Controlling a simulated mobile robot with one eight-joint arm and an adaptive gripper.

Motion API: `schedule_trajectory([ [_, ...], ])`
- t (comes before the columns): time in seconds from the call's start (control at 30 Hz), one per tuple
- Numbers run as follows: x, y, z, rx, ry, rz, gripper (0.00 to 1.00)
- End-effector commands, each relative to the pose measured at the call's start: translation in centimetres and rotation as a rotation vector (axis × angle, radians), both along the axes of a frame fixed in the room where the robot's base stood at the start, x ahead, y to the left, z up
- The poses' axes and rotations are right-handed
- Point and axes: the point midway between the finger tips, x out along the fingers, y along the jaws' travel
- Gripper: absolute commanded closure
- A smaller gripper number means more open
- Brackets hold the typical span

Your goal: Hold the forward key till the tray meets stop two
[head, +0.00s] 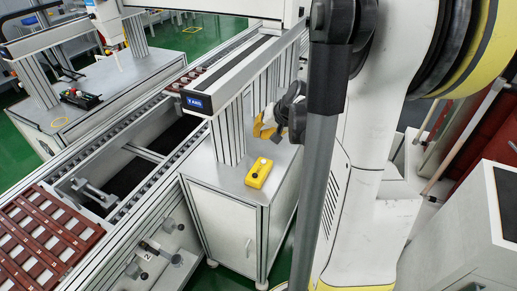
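A red-brown slotted tray (45,232) lies on the conveyor (120,160) at the lower left, cut off by the picture edge. A yellow control box (258,174) with a dark round button on top sits on the white cabinet (225,205). A grey metal bracket (95,190) stands inside the conveyor, just right of the tray; I cannot tell if it is a stop. A small "2" label (145,275) shows on the conveyor's side. My gripper (270,124) seems to be the grey and yellow part behind the control box, partly hidden; its fingers are unclear.
A gantry beam (245,75) on metal posts crosses above the cabinet. More red-brown slotted parts (188,78) lie farther up the conveyor. A second bench (110,90) with a black tray stands at the back left. A white box-shaped unit (470,225) stands at the right.

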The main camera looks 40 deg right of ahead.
Motion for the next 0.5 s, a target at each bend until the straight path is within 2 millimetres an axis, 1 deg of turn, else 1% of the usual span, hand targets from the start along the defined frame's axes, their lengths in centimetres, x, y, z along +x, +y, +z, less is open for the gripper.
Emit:
schedule_trajectory([
  [0.37, -0.03, -0.13, -0.08, 0.002, -0.001, -0.002, 1.00],
  [0.5, -0.02, -0.12, -0.48, 0.002, -0.001, -0.002, 1.00],
])
